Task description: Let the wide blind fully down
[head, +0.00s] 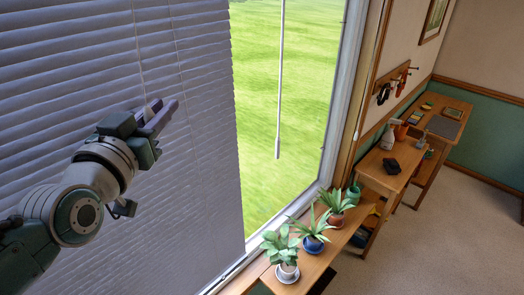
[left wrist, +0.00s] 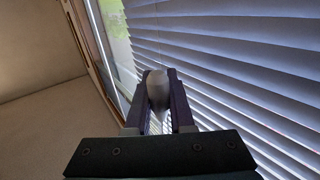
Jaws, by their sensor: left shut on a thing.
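The wide blind (head: 60,60) covers the left part of the window in the head view, its slats reaching down past the level of the sill. It also fills the right of the left wrist view (left wrist: 240,70). My left gripper (head: 162,115) is in front of the slats, shut on a pale cord knob (left wrist: 157,88). A thin cord runs up from the knob along the blind. In the head view the knob is mostly hidden by the fingers. The blind's bottom edge is hard to make out. My right gripper is not in view.
A thin wand (head: 279,100) hangs before the bare glass to the right. Potted plants (head: 285,255) stand on a wooden sill shelf (head: 315,262) below the window. A wooden desk (head: 385,172) with small objects stands further right. The carpet (head: 440,245) at right is clear.

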